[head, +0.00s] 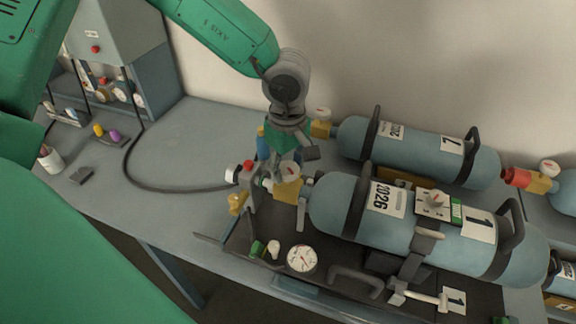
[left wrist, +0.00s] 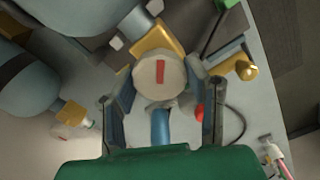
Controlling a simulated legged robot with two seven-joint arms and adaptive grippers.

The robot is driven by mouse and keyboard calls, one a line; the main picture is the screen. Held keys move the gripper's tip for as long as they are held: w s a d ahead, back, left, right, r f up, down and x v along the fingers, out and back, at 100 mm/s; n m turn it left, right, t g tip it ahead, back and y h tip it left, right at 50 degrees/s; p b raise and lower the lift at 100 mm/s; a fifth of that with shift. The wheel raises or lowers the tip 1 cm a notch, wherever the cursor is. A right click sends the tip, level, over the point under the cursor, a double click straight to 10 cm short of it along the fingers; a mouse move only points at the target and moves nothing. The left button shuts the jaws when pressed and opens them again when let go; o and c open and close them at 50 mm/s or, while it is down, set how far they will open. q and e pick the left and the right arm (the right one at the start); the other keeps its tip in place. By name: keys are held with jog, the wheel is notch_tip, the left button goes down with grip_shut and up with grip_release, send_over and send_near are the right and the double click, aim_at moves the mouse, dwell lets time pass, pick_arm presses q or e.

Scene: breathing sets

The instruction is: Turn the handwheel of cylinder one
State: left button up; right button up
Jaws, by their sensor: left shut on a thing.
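Cylinder one (head: 335,205) is a blue-grey tank lying on the bench, marked with a "1" label. At its left end is a yellow valve block (head: 288,188) with a pale round handwheel (head: 289,169) on top. In the left wrist view the handwheel (left wrist: 160,78) shows as a beige disc with a red bar, between my two fingers. My left gripper (head: 286,152) comes down from above and is shut on the handwheel. The fingers partly hide the wheel's rim in the head view. My right gripper is not in view.
A second cylinder (head: 420,151) lies behind, close to my left gripper. A red-capped fitting (head: 247,167) with a black hose stands just left of the valve. A gauge (head: 302,259) sits in front. The bench (head: 185,135) is mostly clear to the left.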

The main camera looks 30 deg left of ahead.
pick_arm(q)
jog(key=n, duration=0.6)
jog(key=shift+w, duration=0.1)
jog(key=n, duration=0.5)
jog(key=shift+d+r+n, duration=0.1)
jog(key=shift+n, duration=0.3)
jog(key=n, duration=1.1)
jog(key=shift+w, duration=0.1)
jog(key=n, duration=1)
jog(key=shift+n, duration=0.4)
jog(key=n+b, duration=0.1)
jog(key=n, duration=0.4)
jog(key=shift+b, duration=0.35)
jog(key=n+b, duration=0.1)
jog(key=n, duration=0.4)
jog(key=shift+s+n, duration=0.2)
jog(key=shift+n, duration=0.3)
